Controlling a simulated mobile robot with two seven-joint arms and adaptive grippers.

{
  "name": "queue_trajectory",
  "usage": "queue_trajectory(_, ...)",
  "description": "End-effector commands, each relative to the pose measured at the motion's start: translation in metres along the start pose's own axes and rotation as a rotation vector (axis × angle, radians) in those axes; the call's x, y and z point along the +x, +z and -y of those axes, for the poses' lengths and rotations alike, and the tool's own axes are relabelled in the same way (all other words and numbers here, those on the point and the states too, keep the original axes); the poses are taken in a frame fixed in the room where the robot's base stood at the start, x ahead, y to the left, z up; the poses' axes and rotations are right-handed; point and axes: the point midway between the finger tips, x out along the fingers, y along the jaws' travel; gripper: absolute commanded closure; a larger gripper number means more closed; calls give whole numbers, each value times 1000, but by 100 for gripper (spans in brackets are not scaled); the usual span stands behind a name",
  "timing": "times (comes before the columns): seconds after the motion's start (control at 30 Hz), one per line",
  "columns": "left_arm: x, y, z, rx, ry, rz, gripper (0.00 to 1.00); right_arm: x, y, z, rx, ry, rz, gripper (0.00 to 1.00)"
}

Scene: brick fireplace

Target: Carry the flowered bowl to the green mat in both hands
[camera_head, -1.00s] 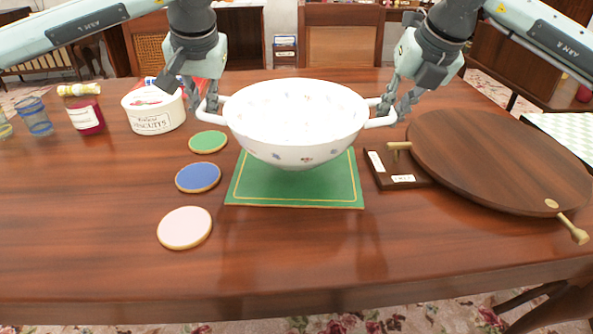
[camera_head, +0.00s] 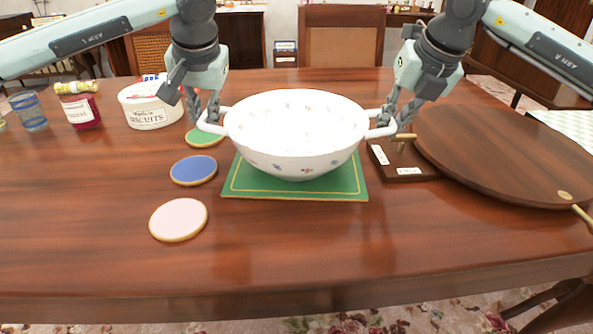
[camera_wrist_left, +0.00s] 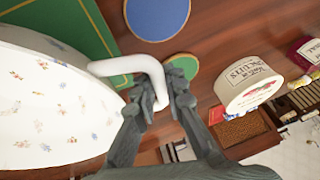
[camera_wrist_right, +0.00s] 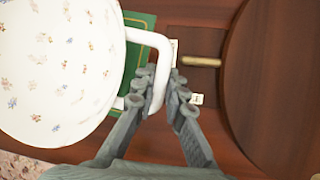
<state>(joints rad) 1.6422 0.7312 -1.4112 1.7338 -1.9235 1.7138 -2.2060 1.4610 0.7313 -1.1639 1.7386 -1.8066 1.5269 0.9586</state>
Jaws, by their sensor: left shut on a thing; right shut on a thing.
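The white flowered bowl (camera_head: 296,135) is upright over the green mat (camera_head: 240,187). Its base is low over the mat's middle; I cannot tell whether it touches. My left gripper (camera_head: 207,112) is shut on the bowl's left handle, which also shows between the fingers in the left wrist view (camera_wrist_left: 130,66). My right gripper (camera_head: 392,115) is shut on the right handle, seen in the right wrist view (camera_wrist_right: 152,40). The bowl hides the back of the mat.
Green, blue (camera_head: 193,170) and pink (camera_head: 178,219) coasters lie left of the mat. A biscuit tin (camera_head: 150,106) stands behind them. The table front is clear.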

Motion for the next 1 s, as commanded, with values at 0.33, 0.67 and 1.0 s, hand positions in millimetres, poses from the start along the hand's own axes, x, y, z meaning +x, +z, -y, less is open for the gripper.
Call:
queue_trajectory(0.33,3,1,0,-1,-1,0,68,3,-1,1,0,-1,0,68)
queue_trajectory(0.67,-10,0,-1,0,1,-3,68,3,-1,1,0,0,0,68)
queue_trajectory(1.0,-80,0,-1,0,0,-4,68,3,-1,1,0,0,0,68)
